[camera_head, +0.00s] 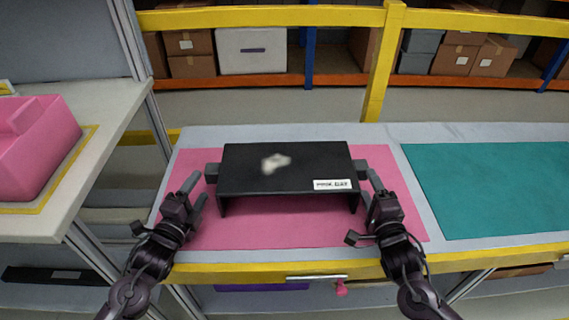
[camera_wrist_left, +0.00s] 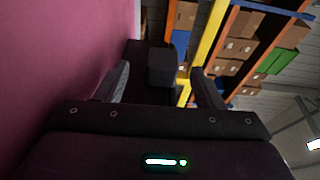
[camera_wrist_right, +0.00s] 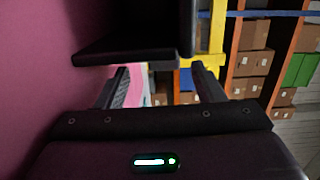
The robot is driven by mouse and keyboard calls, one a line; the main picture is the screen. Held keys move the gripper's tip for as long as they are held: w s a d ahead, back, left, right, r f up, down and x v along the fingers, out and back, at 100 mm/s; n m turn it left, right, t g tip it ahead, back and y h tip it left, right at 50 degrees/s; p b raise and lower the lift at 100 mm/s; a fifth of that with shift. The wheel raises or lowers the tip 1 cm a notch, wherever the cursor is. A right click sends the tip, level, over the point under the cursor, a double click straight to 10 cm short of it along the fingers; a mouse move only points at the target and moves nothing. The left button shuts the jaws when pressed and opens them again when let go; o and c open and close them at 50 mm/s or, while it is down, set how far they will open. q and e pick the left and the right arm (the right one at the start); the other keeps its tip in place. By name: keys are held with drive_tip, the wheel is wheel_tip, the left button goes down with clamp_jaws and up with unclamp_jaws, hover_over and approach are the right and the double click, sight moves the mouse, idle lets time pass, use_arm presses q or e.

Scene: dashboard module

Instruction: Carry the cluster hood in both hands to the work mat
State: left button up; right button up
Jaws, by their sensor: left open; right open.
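The black cluster hood (camera_head: 290,168) stands on its side legs on a pink mat (camera_head: 270,232), with a pale smudge on top and a white label at its front right. A small block-like tab sticks out at each side. My left gripper (camera_head: 197,191) is open at the hood's left side; in the left wrist view the left tab (camera_wrist_left: 161,66) shows ahead between the fingers. My right gripper (camera_head: 370,189) is open at the right side, close to the right tab (camera_head: 361,168). The right wrist view shows the hood's dark edge (camera_wrist_right: 130,45) above the fingers.
A bare teal mat (camera_head: 500,190) lies to the right on the same grey table (camera_head: 300,135), which has a yellow front edge. A side table with a pink bin (camera_head: 35,145) stands at the left. Behind are a yellow rail and shelves with boxes.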

sight(210, 168)
use_arm(q)
drive_tip(key=shift+w, duration=0.15)
use_arm(e)
drive_tip(key=shift+w, duration=0.15)
use_arm(q)
drive_tip(key=shift+s+r, duration=0.25)
drive_tip(key=shift+s, duration=0.05)
use_arm(e)
drive_tip(key=shift+s+r, duration=0.25)
drive_tip(key=shift+s, duration=0.05)
use_arm(q)
drive_tip(key=shift+x, duration=3.95)
use_arm(e)
drive_tip(key=shift+w+a+f, duration=0.1)
drive_tip(key=shift+w+a, duration=0.1)
drive_tip(key=shift+w, duration=1.8)
drive_tip(key=shift+w+a, duration=0.15)
drive_tip(key=shift+w, duration=1.8)
use_arm(q)
drive_tip(key=shift+c, duration=0.4)
use_arm(e)
drive_tip(key=shift+c, duration=0.4)
use_arm(q)
clamp_jaws()
use_arm(e)
clamp_jaws()
